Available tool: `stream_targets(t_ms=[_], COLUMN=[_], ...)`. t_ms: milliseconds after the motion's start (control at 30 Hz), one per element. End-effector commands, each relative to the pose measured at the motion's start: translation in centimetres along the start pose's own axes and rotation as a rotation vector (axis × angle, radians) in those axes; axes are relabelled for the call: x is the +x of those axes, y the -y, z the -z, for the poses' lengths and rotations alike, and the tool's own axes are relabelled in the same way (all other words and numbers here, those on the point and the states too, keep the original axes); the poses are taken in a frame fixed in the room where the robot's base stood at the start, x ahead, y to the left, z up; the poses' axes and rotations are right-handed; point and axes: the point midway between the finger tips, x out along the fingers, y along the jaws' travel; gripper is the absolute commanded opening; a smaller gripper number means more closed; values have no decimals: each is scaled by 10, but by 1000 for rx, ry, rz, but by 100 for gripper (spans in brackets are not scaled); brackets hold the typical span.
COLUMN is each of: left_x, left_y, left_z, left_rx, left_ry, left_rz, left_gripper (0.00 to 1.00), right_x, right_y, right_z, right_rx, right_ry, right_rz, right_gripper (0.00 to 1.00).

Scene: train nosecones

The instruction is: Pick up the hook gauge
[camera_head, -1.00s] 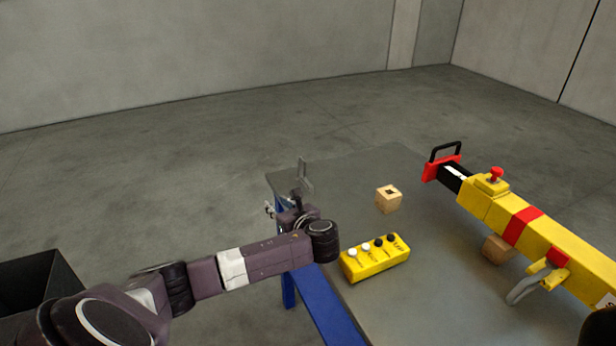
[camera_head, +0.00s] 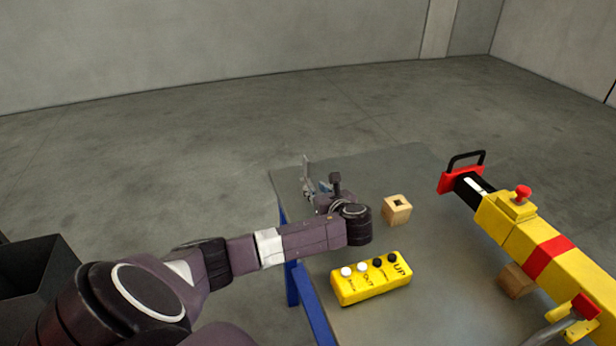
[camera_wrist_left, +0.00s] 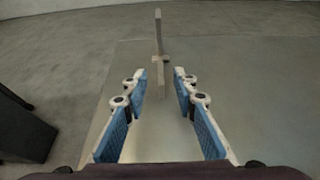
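The hook gauge (camera_wrist_left: 159,52) is a thin grey upright piece with a short crossbar. In the left wrist view it stands just ahead of my left gripper (camera_wrist_left: 160,88), centred between the fingers, its lower end near the fingertips. The blue-padded fingers are apart, with no contact visible. In the head view the gauge (camera_head: 307,168) rises at the table's far left, beside my left gripper (camera_head: 318,190), which my wrist partly hides. My right gripper is not in view.
A dark bin (camera_head: 40,275) stands left.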

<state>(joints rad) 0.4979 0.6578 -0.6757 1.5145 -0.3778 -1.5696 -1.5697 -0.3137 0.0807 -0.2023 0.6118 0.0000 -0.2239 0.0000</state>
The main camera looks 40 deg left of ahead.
Motion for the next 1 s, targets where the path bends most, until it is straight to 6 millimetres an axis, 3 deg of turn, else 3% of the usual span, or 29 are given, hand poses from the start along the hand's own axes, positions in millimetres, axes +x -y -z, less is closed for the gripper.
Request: stream_targets(t_ms=[200, 433, 700, 1000], left_x=[22, 23, 23, 23], left_y=[-1, 0, 0, 0], left_z=[0, 0, 0, 0], left_rx=[-1, -1, 0, -1], left_ry=[0, -1, -1, 0], left_rz=[-1, 1, 1, 1], left_gripper=[26, 26, 0, 0], right_x=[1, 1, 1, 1], right_y=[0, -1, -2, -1], right_z=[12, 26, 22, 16], right_rx=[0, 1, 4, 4], right_ry=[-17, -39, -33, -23], right_rz=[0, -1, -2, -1], right_gripper=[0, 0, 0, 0])
